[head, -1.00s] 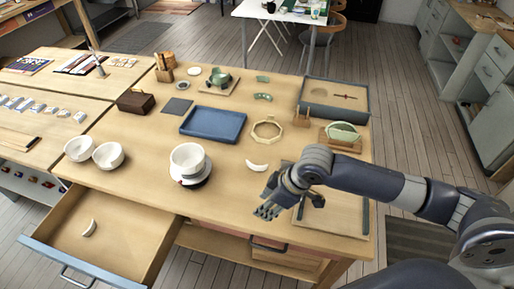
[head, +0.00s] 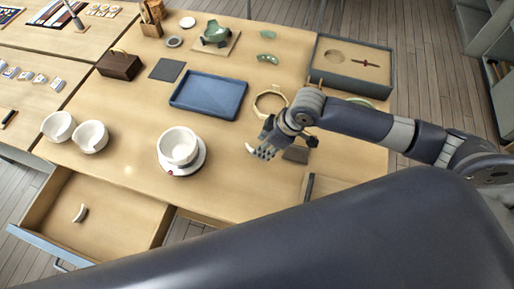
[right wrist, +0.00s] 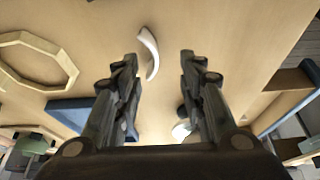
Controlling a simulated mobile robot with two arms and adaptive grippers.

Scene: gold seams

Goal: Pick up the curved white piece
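A curved white piece (head: 250,148) lies on the wooden table, right beside the fingers of my right gripper (head: 262,153) and partly covered by them in the head view. In the right wrist view the curved white piece (right wrist: 149,52) shows between and just beyond the two dark fingertips, nearer the left one. The right gripper (right wrist: 158,60) is open and empty. A second curved white piece (head: 80,213) lies in the open drawer (head: 115,222). My left gripper is not in view.
A blue tray (head: 208,95) and an octagonal wooden frame (head: 270,101) lie behind. Two white bowls (head: 91,136) stand at left. A dark part of my own body hides the table's front right.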

